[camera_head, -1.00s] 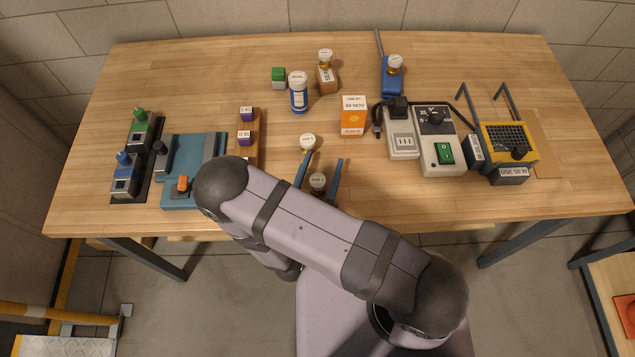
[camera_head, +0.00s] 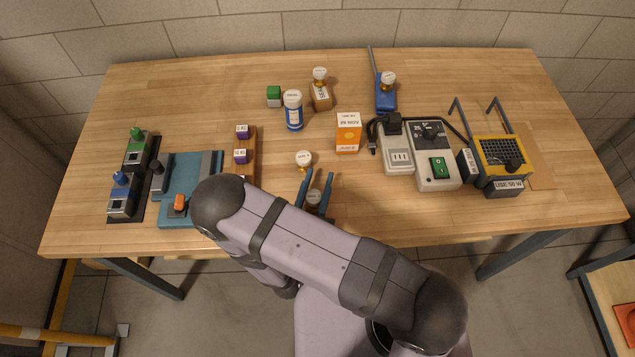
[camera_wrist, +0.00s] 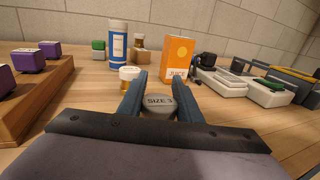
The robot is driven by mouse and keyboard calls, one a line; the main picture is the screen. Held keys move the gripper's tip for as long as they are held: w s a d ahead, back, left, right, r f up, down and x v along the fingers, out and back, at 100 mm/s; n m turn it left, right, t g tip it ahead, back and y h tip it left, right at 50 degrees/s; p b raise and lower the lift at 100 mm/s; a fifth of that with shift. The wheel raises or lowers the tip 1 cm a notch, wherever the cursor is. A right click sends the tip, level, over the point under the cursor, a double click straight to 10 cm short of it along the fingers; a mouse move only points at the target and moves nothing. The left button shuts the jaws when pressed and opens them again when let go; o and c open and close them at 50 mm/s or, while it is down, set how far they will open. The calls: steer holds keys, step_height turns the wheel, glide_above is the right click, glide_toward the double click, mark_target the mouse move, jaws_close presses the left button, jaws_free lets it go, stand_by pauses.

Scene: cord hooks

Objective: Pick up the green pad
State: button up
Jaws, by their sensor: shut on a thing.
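A small green block (camera_head: 274,96) with a paler lower part stands at the back of the table, left of the blue-and-white bottle; it is the closest match to a green pad. It also shows in the wrist view (camera_wrist: 98,48), far beyond my gripper. My gripper (camera_head: 318,180) is at the front middle of the table. In the wrist view my gripper (camera_wrist: 157,82) has its two blue fingers on either side of a grey-capped item (camera_wrist: 159,102) labelled "SIZE 3", and is shut on it. The body of this item is mostly hidden.
A white-capped jar (camera_head: 304,160) stands just beyond my fingers. The blue-and-white bottle (camera_head: 293,110) and orange juice box (camera_head: 348,133) stand farther back. A wooden rack with purple blocks (camera_head: 241,156) is at left. Grey devices (camera_head: 437,158) are at right.

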steer(key=shift+r+p, duration=0.5)
steer(key=shift+r, duration=0.25)
steer(key=shift+r+p, duration=0.75)
steer(key=shift+r, duration=0.2)
steer(key=v, duration=1.8)
steer(key=shift+b, duration=0.35)
steer(key=shift+f, duration=0.1)
steer(key=x, duration=1.5)
steer(key=shift+w+d+f, duration=0.1)
steer(key=shift+w, duration=0.3)
